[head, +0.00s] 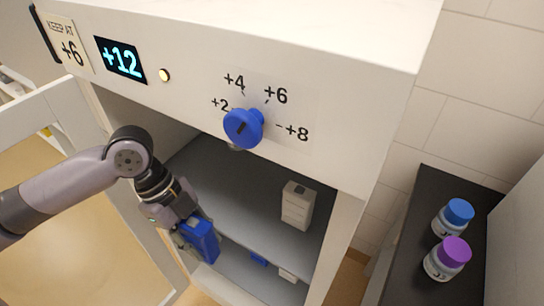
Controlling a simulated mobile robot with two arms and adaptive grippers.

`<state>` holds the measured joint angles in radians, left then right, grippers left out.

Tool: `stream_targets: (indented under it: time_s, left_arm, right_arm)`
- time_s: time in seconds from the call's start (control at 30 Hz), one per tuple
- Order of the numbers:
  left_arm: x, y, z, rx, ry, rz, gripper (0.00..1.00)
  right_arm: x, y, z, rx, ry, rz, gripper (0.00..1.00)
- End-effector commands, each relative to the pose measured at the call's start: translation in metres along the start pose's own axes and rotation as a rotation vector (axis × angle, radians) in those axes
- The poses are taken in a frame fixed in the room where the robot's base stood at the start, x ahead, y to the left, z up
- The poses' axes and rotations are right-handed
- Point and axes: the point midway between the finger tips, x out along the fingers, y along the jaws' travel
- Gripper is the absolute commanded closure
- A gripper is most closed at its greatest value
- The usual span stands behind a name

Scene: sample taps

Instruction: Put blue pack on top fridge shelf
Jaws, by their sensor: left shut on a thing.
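My left gripper (185,226) is shut on the blue pack (206,244). It holds the pack at the left side of the open fridge (390,75), by the front edge of the top shelf (245,178). I cannot tell whether the pack touches the shelf. A white carton (297,205) with a dark top mark stands on the right part of that shelf. My right gripper is not in view.
The fridge door (62,98) stands open at the left. A blue knob (243,128) sticks out above the opening; the display (120,60) reads +12 beside a "keep at +6" label (68,44). Blue-capped (453,218) and purple-capped (447,260) jars stand right. The shelf's middle is clear.

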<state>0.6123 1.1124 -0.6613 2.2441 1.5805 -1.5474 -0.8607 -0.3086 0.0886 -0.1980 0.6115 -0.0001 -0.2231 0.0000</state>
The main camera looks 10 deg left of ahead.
Motion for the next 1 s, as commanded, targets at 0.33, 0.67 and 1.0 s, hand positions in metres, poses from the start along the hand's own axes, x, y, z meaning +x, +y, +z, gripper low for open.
stream_targets:
  time_s: [0.33, 0.67, 1.0]
  left_arm:
    - [0.003, -0.035, -0.007, 0.108, 0.004, 0.039, 1.00]
    - [0.007, -0.117, -0.015, 0.105, 0.001, 0.040, 1.00]
    - [0.009, -0.149, -0.017, 0.104, -0.001, 0.040, 1.00]
  right_arm:
    - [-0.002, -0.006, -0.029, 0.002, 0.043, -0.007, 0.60]
    - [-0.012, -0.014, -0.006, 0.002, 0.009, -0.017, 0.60]
    - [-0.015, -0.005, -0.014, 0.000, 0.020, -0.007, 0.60]
